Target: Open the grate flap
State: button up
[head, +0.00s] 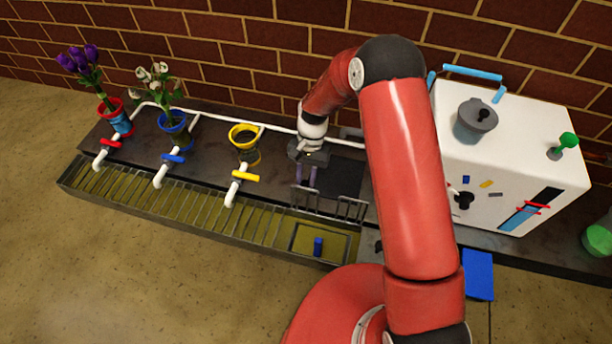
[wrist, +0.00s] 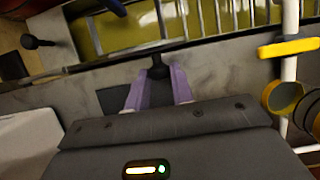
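The grate flap (head: 350,208) is at the right end of the drain grate in the head view. It looks tilted up at the back of an open bay, with its bars standing above the counter. In the wrist view its bars (wrist: 163,17) cross the upper middle. My gripper (head: 305,184) points down just behind the flap. In the wrist view, its two purple fingers (wrist: 157,80) are apart, with a small black knob (wrist: 157,67) at their tips. I see nothing clamped between them. Whether the fingers touch the knob or flap cannot be told.
A blue piece (head: 318,246) lies in the open bay. Red, blue and yellow taps (head: 245,177) stand left of my gripper. Potted flowers (head: 174,120) are at the back left. A white machine (head: 520,130) stands on the right.

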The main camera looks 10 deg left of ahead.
aim_at(302, 198)
grip_shut()
jog(key=shift+s+a+r+t, duration=0.1)
jog(key=shift+s+r+t, duration=0.1)
jog(key=shift+s+t, duration=0.45)
jog(key=shift+s+a+r+t, duration=0.1)
jog(key=shift+s+r+t, duration=0.1)
jog(key=shift+s+t, duration=0.45)
jog(key=shift+s+a, duration=0.1)
jog(key=shift+s, duration=0.85)
jog(key=o, duration=0.7)
grip_release()
jog(key=shift+r, duration=0.1)
jog(key=shift+c, duration=0.2)
jog(key=shift+w+r+p, duration=0.25)
jog(key=shift+r+p, duration=0.05)
jog(key=shift+r, duration=1)
jog(key=shift+w+r+p, duration=0.2)
jog(key=shift+r+p, duration=0.15)
jog(key=shift+r, duration=0.9)
jog(key=shift+w+r+p, duration=0.25)
jog(key=shift+r+p, duration=0.05)
jog(key=shift+r, duration=1)
